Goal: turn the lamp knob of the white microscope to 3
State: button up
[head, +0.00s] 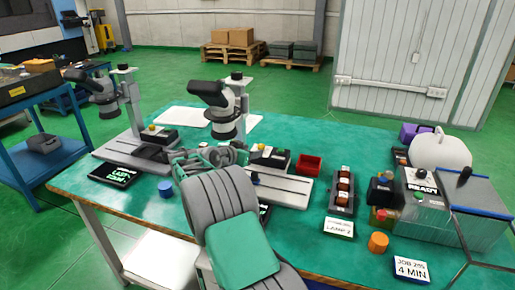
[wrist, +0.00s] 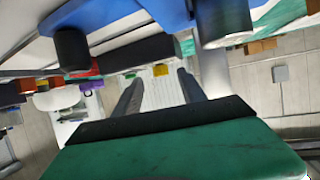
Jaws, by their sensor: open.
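The white microscope (head: 222,126) stands near the middle of the table in the head view, with a dark eyepiece head and an upright column. A dark lamp box (head: 272,157) with a small orange knob (head: 262,148) sits on its grey base, right of my gripper. The knob's setting is too small to read. My gripper (head: 240,154) is just left of this box, partly hidden behind my own arm. In the wrist view its two fingers (wrist: 158,78) are apart with nothing held between them. I cannot tell whether they touch the microscope.
A second, greyer microscope (head: 104,95) stands at the left with its own lamp box (head: 158,137). A red tray (head: 308,164), a dark rack (head: 342,192), a card reading LAMP 2 (head: 339,228) and an orange cylinder (head: 378,242) lie to the right.

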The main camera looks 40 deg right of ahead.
jog(key=a, duration=0.3)
jog(key=s+a, duration=0.1)
jog(key=a, duration=0.2)
jog(key=s+a, duration=0.1)
jog(key=a, duration=0.2)
jog(key=shift+s, duration=0.1)
